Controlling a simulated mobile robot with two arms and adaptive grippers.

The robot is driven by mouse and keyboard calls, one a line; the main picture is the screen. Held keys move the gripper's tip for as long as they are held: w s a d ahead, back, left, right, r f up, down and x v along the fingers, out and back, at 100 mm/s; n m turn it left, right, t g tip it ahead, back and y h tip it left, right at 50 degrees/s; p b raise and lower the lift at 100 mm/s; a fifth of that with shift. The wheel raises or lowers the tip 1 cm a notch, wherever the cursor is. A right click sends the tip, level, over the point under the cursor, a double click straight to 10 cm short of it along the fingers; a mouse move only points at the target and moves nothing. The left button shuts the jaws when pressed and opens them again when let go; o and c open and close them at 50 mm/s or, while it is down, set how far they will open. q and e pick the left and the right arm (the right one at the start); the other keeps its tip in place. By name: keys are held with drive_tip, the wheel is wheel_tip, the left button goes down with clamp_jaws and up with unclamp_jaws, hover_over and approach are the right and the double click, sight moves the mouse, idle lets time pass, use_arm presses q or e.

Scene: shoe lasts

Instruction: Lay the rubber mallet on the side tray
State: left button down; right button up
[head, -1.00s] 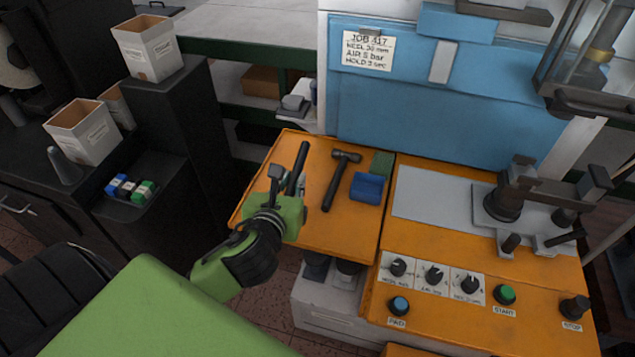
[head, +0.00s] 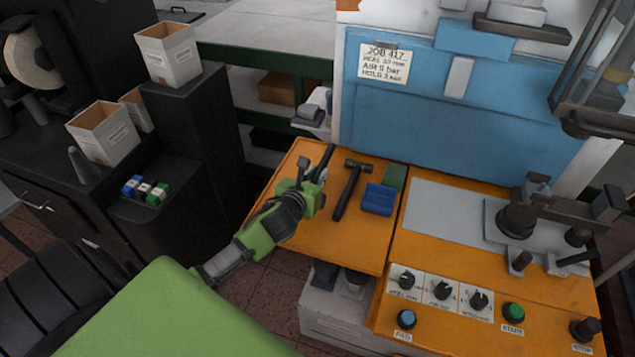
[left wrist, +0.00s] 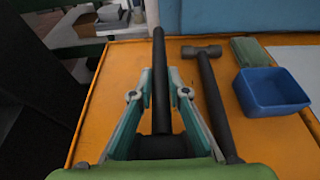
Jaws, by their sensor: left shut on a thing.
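My left gripper (head: 312,180) is over the left part of the orange side tray (head: 358,250). It is shut on a long dark rod-like tool, which I take to be the rubber mallet (head: 327,156). In the left wrist view the mallet (left wrist: 160,75) runs straight ahead from between the fingers, with a wide dark part near the palm. I cannot tell whether it touches the tray. My right gripper is not in view.
A dark-headed hammer (head: 351,190) lies just right of my left gripper. A blue bin (head: 379,199) and a green pad (head: 394,176) are beside it. The tray's front part is clear. The control panel (head: 450,296) stands to the right.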

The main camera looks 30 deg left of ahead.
use_arm(q)
drive_tip(key=shift+w+a+f, duration=0.1)
drive_tip(key=shift+w+f, duration=0.15)
drive_tip(key=shift+f, duration=0.05)
wheel_tip(320, 180, down, 3)
drive_tip(key=shift+w+f, duration=0.1)
drive_tip(key=c, duration=2)
unclamp_jaws()
drive_tip(key=shift+f, duration=0.1)
drive_tip(key=shift+o, duration=0.2)
